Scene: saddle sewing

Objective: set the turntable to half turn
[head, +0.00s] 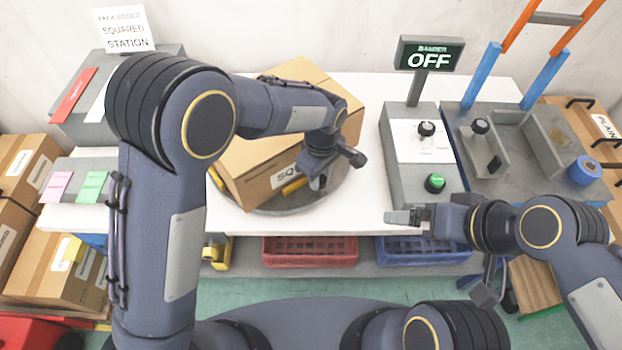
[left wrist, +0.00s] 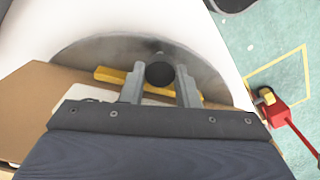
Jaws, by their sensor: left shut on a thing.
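The turntable (head: 340,195) is a grey round metal plate on the white bench, mostly hidden by a large cardboard box (head: 243,165) that sits turned at an angle on it. In the left wrist view the turntable's rim (left wrist: 95,48) shows, with a yellow bar (left wrist: 110,75) on it. My left gripper (head: 319,182) is at the plate's front right; in its wrist view the fingers (left wrist: 160,88) are shut on a round black knob (left wrist: 160,73). My right gripper (head: 404,216) is at the bench's front edge, apart from the turntable; its jaw gap is unclear.
A grey control box (head: 405,175) with a black knob and green button stands right of the turntable, under a sign (head: 429,54) reading OFF. A grey fixture (head: 500,180) and blue tape roll (head: 584,170) are further right. Red (head: 310,250) and blue crates (head: 420,249) sit below.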

